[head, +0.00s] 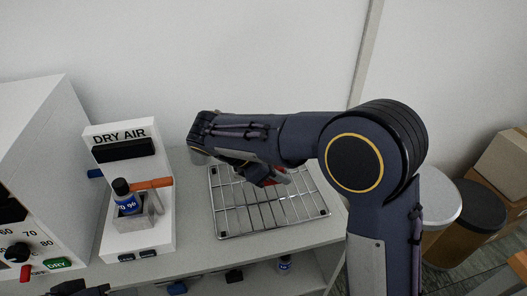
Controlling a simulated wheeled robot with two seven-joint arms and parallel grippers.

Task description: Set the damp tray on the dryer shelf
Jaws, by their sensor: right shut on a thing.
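A metal wire rack (245,224) with dark corner pieces lies on the grey bench, or just above it; I cannot tell which. I cannot tell whether it is the damp tray or the dryer shelf. My right gripper (268,176) is over the far half of the rack, below my bent forearm. Of my left side, only a dark part shows at the bottom left edge, with no clear fingers.
A white DRY AIR unit (108,162) with a blue-labelled bottle (125,199) and an orange bar (152,183) stands left of the rack. Left of it is a white box (38,180) with a dial and DRY label. The bench (192,235) is clear between unit and rack.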

